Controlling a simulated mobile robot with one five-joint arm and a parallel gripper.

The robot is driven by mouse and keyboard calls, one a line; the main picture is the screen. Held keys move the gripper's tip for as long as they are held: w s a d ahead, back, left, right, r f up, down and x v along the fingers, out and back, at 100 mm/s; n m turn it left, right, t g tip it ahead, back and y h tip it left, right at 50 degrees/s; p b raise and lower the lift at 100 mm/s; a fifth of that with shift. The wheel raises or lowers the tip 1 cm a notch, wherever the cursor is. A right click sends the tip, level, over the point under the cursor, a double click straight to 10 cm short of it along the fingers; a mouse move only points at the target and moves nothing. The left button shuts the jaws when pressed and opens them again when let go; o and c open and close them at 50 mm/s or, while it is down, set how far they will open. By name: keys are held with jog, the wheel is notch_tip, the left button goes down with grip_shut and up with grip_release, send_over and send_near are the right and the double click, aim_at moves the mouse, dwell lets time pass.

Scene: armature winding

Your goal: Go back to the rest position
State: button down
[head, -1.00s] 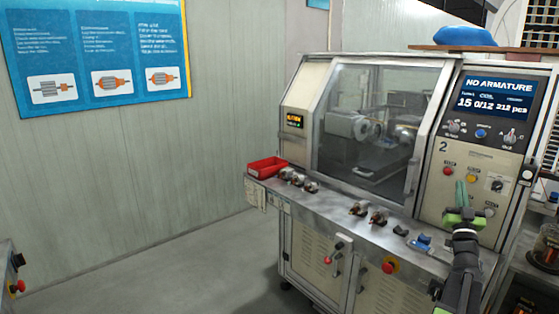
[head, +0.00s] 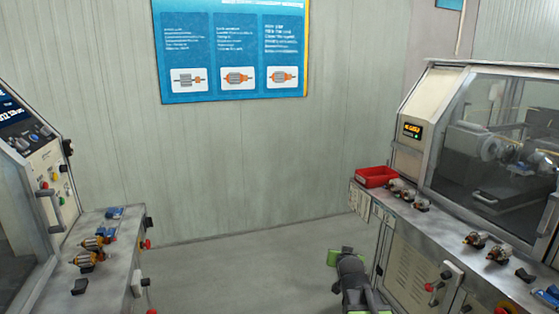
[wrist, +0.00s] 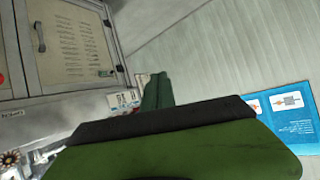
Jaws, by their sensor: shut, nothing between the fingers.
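My arm rises from the bottom of the head view, right of centre, with my gripper (head: 340,258) at its end in front of the right machine's bench. It is small there and its fingertips are hard to make out. In the wrist view my gripper (wrist: 157,88) shows as dark green fingers close together, shut with nothing held, beyond the large green gripper body. The right winding machine (head: 415,95) has a window and a small orange display.
A red bin (head: 377,177) and several armatures (head: 475,239) sit on the right bench. At left stands another machine (head: 45,180) with armatures (head: 92,250) on its bench. Open floor (head: 240,265) lies between the machines. A blue poster (head: 235,50) hangs on the back wall.

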jog(key=s+a+f+n+g, duration=0.1)
jog(key=s+a+f+g, duration=0.1)
jog(key=s+f+g, duration=0.2)
jog(key=s+a+f+n+g+y, duration=0.1)
jog(key=s+f+g, duration=0.3)
jog(key=s, duration=0.7)
jog(key=s+a+f+n+g, duration=0.1)
jog(key=s+a+f+g, duration=0.1)
jog(key=s, duration=0.6)
jog(key=shift+a+f+g+y, duration=0.3)
jog(key=shift+a+f+g, duration=0.05)
jog(key=shift+f+g, duration=0.6)
